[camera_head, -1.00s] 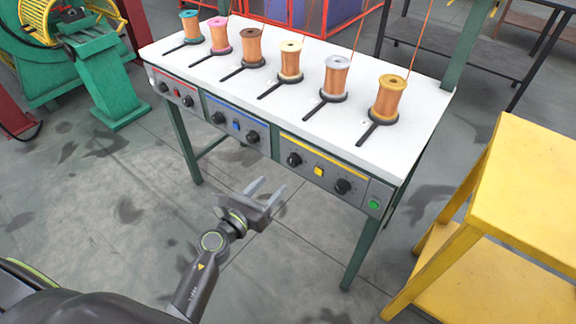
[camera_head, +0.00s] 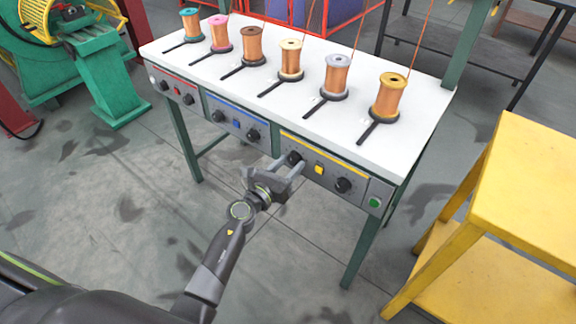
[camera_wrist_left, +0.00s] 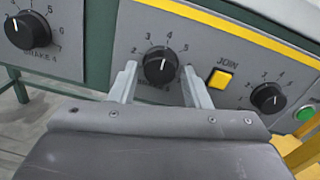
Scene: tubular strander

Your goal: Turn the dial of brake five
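The dial of brake five (camera_head: 294,158) is a black knob at the left of the yellow-striped panel. My left gripper (camera_head: 290,167) is open in front of the panel. In the left wrist view my left gripper (camera_wrist_left: 160,72) has one finger on each side of the dial, with a visible gap on both sides. My right gripper is not in view.
The brake four dial (camera_wrist_left: 28,30) is left on the blue-striped panel. A yellow JOIN button (camera_wrist_left: 220,79), another dial (camera_wrist_left: 268,97) and a green button (camera_wrist_left: 305,113) are to the right. Several spools stand on the white tabletop (camera_head: 400,143). A yellow stand (camera_head: 520,195) is at right.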

